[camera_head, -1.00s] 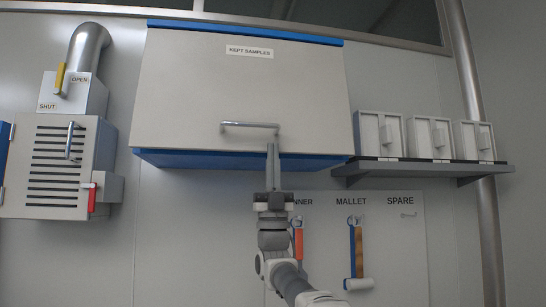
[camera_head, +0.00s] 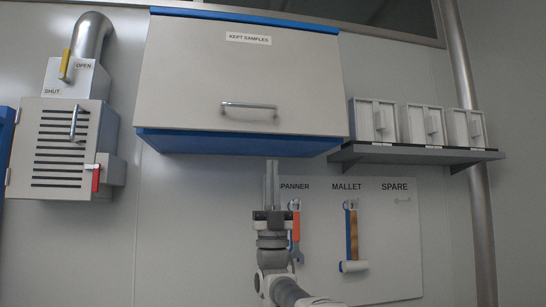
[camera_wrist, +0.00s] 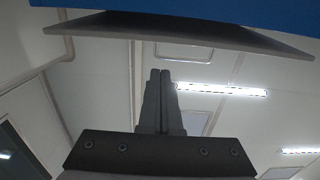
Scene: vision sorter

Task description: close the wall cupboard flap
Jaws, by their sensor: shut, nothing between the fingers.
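The wall cupboard flap (camera_head: 240,80) is a pale grey panel labelled KEPT SAMPLES, with a bar handle (camera_head: 249,106) near its lower edge. The blue cupboard body (camera_head: 235,144) shows below it. In the wrist view, seen from below, the dark inner side of the flap (camera_wrist: 190,32) projects from the blue underside (camera_wrist: 230,10), so the flap looks ajar at the bottom; the exact gap is hard to judge. My gripper (camera_head: 271,163) is shut and empty, pointing up just under the cupboard, apart from the handle. Its fingers also show in the wrist view (camera_wrist: 160,73).
A shelf (camera_head: 420,154) with several pale boxes stands to the right. A tool board (camera_head: 390,235) with a spanner and mallet hangs below. A slatted vent box (camera_head: 62,150) with a pipe is at left. The wall between vent box and tool board is clear.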

